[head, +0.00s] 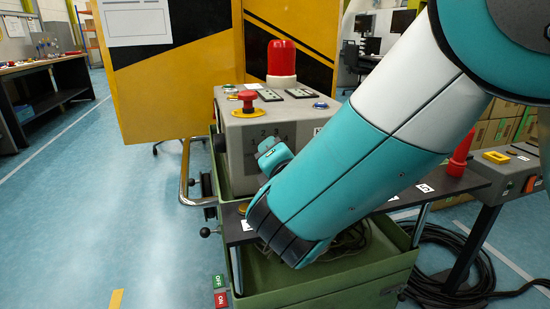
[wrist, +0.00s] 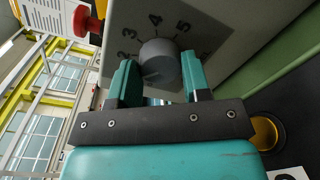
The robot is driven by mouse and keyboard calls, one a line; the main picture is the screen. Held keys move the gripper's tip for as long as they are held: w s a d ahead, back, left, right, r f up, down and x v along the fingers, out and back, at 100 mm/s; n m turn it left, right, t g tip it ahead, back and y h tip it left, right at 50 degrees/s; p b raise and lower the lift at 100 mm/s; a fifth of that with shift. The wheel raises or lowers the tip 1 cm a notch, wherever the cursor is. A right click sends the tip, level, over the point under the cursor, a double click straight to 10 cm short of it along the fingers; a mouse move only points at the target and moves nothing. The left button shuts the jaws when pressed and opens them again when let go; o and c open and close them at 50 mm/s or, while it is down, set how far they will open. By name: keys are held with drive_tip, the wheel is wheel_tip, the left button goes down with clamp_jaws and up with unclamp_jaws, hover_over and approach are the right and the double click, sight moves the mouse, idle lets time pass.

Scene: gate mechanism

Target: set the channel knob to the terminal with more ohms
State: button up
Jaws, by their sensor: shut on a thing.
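The channel knob (wrist: 158,60) is a round grey dial on a dark panel in the wrist view. The numbers 2, 3, 4 and 5 show around it. My gripper (wrist: 160,66) is shut on the knob, one teal finger at each side. A light line shows on the knob's face, but I cannot tell which number it marks. In the head view the knob is hidden behind my arm, on the front of the grey control box (head: 232,142). No terminal ohm values are readable.
A red push button (head: 247,98) and a red lamp (head: 281,62) stand on the box. A metal handle (head: 184,175) sticks out left. Blue floor is clear at left.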

drive_tip(key=m+b, duration=0.1)
drive_tip(key=m, duration=0.2)
drive_tip(key=m+b, duration=0.2)
drive_tip(key=m, duration=0.1)
drive_tip(key=m+b, duration=0.2)
drive_tip(key=m, duration=0.1)
drive_tip(key=shift+d+f+m+y, duration=0.15)
drive_tip(key=shift+f+m+y, duration=0.1)
drive_tip(key=shift+m+y, duration=0.15)
drive_tip(key=shift+b, duration=0.3)
drive_tip(key=o, duration=0.9)
drive_tip(key=shift+r, duration=0.1)
drive_tip(key=shift+b+v, duration=2.4)
drive_tip(key=shift+v, duration=6.35)
drive_tip(key=shift+w+d+r+m, duration=0.1)
drive_tip(key=shift+m, duration=0.2)
